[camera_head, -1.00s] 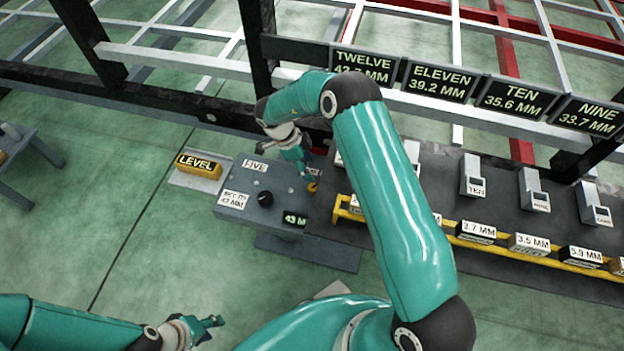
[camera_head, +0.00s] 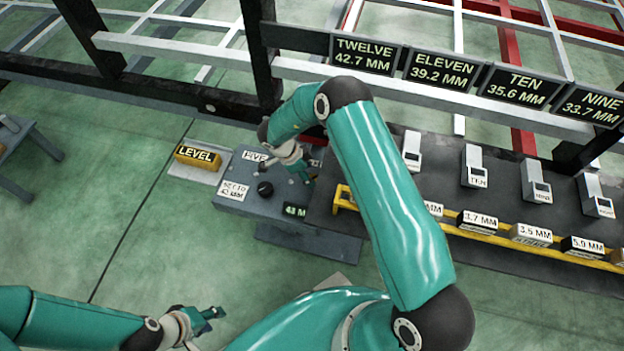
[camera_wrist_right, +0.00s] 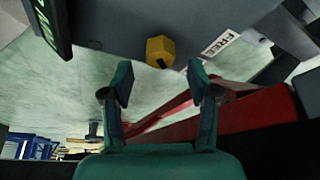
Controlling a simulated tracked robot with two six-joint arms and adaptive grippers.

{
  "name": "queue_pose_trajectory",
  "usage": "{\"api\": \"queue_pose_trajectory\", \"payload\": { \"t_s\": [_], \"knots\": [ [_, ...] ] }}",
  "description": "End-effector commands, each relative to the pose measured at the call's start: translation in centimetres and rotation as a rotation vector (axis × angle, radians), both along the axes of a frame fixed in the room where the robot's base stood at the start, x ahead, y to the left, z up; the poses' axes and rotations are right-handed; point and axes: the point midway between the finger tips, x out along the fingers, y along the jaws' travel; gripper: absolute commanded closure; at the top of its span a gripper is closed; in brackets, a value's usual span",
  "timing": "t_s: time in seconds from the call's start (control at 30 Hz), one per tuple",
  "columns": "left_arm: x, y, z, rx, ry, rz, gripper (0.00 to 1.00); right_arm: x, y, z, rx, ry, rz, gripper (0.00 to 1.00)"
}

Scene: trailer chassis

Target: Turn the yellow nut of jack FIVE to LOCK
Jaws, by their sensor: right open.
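The jack FIVE box (camera_head: 232,206) is a grey unit with a black knob and a small green readout, left of centre in the head view. Its yellow nut (camera_wrist_right: 160,52) shows in the right wrist view as a hexagonal block with a dark slot, near a FREE label (camera_wrist_right: 221,43). A LOCK label cannot be made out. My right gripper (camera_wrist_right: 160,72) is open, with the nut just beyond its fingertips and roughly centred between them. In the head view my right gripper (camera_head: 303,168) covers the nut. My left gripper (camera_head: 212,318) hangs low at lower left, away from the box; its finger gap is unclear.
A yellow LEVEL block (camera_head: 198,158) sits on a plate left of the box. A dark bench with a yellow rail (camera_head: 470,237) and several labelled blocks extends right. The chassis beam (camera_head: 150,100) runs behind. Green floor in front is open.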

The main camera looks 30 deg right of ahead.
Motion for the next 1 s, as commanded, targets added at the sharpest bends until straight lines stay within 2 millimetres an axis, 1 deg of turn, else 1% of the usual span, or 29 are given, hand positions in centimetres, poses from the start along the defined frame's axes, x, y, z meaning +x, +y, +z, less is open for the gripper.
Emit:
{"api": "queue_pose_trajectory", "payload": {
  "t_s": [0.03,0.2,0.33,0.57,0.6,0.67,0.7,0.93,1.0],
  "knots": [
    [0.0,0.0,-0.5,0.000,0.000,0.000,0.60,-0.2,-0.3,-1.1,0.000,0.001,-0.003,0.41],
    [0.0,0.0,-1.0,0.000,0.000,0.000,0.60,-0.4,-1.0,-2.6,0.000,0.001,-0.001,0.41],
    [0.0,0.0,-1.1,0.000,0.000,0.000,0.60,-0.5,-1.2,-3.0,0.000,0.000,-0.001,0.41],
    [0.0,0.0,-1.1,0.000,0.000,0.000,0.60,-0.4,-1.2,-3.0,0.000,0.000,-0.001,0.41],
    [0.0,0.0,-1.1,0.000,0.000,0.000,0.60,-0.5,-1.2,-3.0,0.000,0.000,-0.001,0.42],
    [0.0,0.0,-1.1,0.000,0.000,0.000,0.60,-0.5,-1.2,-3.0,0.000,0.000,-0.001,0.52],
    [0.0,0.0,-1.1,0.000,0.000,0.000,0.60,-0.4,-1.2,-3.0,0.000,0.000,-0.001,0.59],
    [0.0,0.0,-1.1,0.000,0.000,0.000,0.60,-0.4,-1.2,-3.0,0.000,0.000,-0.001,0.97],
    [0.0,0.0,-1.0,0.000,0.000,0.000,0.60,-0.4,-1.2,-2.9,0.000,-0.001,-0.005,0.97]
  ]
}}
